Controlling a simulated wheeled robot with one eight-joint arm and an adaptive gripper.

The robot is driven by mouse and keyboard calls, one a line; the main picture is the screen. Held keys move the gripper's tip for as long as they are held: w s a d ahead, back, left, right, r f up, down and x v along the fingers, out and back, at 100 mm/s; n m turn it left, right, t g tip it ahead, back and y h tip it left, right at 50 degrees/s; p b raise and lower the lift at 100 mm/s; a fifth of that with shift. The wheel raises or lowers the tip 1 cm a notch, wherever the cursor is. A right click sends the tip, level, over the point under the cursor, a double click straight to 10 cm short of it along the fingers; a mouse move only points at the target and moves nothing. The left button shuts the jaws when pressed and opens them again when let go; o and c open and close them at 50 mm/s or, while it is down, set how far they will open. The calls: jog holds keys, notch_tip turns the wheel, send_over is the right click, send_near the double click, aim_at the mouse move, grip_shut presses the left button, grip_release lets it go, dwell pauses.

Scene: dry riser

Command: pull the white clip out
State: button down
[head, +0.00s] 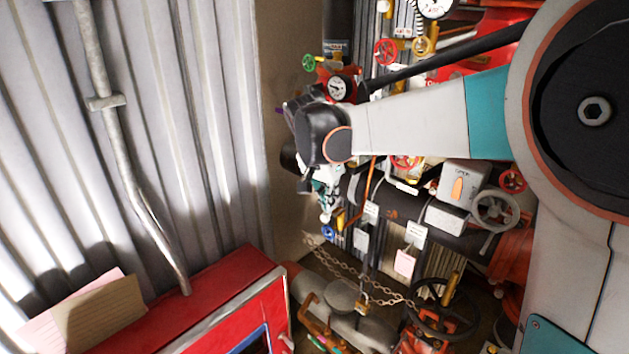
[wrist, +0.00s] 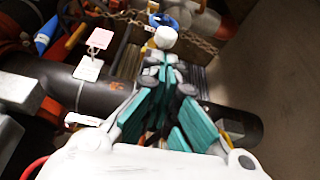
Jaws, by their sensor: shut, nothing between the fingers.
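My gripper (wrist: 162,68) has teal and grey fingers, closed together with nothing held between them. In the head view my gripper (head: 325,205) hangs below the dark wrist, in front of the dark horizontal pipe. A small white rounded piece (wrist: 165,37) shows just beyond the fingertips in the wrist view, beside a blue handle (wrist: 162,20); I cannot tell whether the tips touch it. A white strip (wrist: 82,119) lies along the dark pipe (wrist: 52,80), left of the fingers. I cannot tell which of these white pieces is the clip.
Hanging tags (head: 404,262), a chain (head: 350,272) and valve handwheels (head: 495,209) crowd the pipework. A red cabinet (head: 225,290) stands at lower left, by a corrugated wall (head: 190,110). A bare wall (wrist: 275,80) lies right of the fingers in the wrist view.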

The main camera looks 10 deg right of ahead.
aim_at(322, 216)
jog(key=shift+w+d+f, duration=0.1)
jog(key=shift+d+f, duration=0.05)
jog(key=shift+f, duration=0.35)
jog(key=s+a, duration=0.1)
jog(key=a, duration=0.1)
jog(key=shift+s+a, duration=0.3)
jog(key=shift+s, duration=0.1)
jog(key=v, duration=1.2)
jog(key=shift+d, duration=0.1)
